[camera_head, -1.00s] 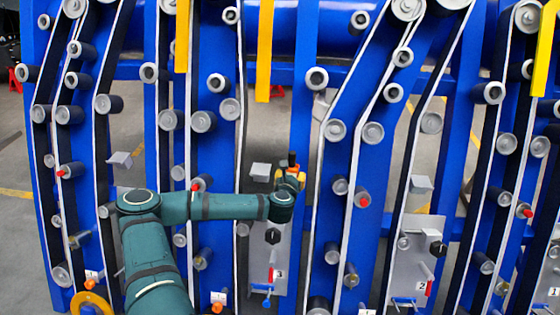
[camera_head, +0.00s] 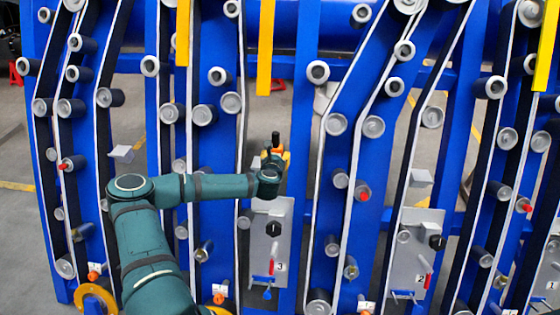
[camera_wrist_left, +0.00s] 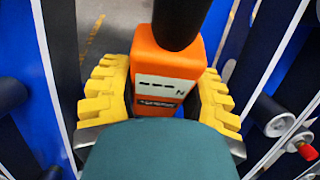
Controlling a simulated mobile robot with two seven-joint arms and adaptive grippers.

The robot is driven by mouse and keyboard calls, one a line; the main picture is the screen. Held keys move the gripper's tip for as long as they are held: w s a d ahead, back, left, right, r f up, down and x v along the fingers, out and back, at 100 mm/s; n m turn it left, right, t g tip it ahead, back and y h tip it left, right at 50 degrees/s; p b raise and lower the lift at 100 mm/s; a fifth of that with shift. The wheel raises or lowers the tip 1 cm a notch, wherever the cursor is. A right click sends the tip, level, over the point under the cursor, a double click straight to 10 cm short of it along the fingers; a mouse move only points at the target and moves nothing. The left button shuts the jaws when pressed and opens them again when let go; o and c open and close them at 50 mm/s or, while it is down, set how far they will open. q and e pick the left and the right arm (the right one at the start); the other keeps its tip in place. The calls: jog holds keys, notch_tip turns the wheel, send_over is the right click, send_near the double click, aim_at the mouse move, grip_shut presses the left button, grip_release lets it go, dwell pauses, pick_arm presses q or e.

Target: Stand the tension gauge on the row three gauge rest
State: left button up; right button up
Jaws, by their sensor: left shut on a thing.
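The tension gauge is an orange block with a black grip and a small display. It shows in the left wrist view (camera_wrist_left: 168,75) and small in the head view (camera_head: 276,150). My left gripper (camera_wrist_left: 163,95) has yellow ribbed fingers shut on both sides of the gauge; it also shows in the head view (camera_head: 272,160). The gauge appears upright, above the grey panel labelled 3 (camera_head: 258,235). The grey ledge of row three is hidden behind my gripper and forearm, so contact between gauge and ledge cannot be told. My right gripper is not in view.
Blue uprights (camera_head: 300,130) with rollers and belts stand on both sides of the gauge. A yellow bar (camera_head: 265,50) hangs above the gauge. A red-tipped roller (camera_wrist_left: 303,145) sits right in the wrist view.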

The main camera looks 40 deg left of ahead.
pick_arm(q)
jog(key=w+a, duration=0.1)
jog(key=a, duration=0.2)
jog(key=a+b, duration=0.1)
jog(key=a, duration=0.2)
jog(key=w+a+b, duration=0.1)
jog(key=a, duration=0.2)
jog(key=shift+w, duration=0.3)
jog(key=shift+f+b, duration=0.9)
jog(key=shift+f, duration=0.05)
jog(key=shift+f+b, duration=0.8)
jog(key=shift+f, duration=0.05)
jog(key=shift+f+b, duration=0.4)
jog(key=o, duration=1.2)
jog(key=shift+o, duration=0.2)
jog(key=v, duration=1.2)
jog(key=shift+d, duration=0.2)
jog(key=shift+w, duration=0.1)
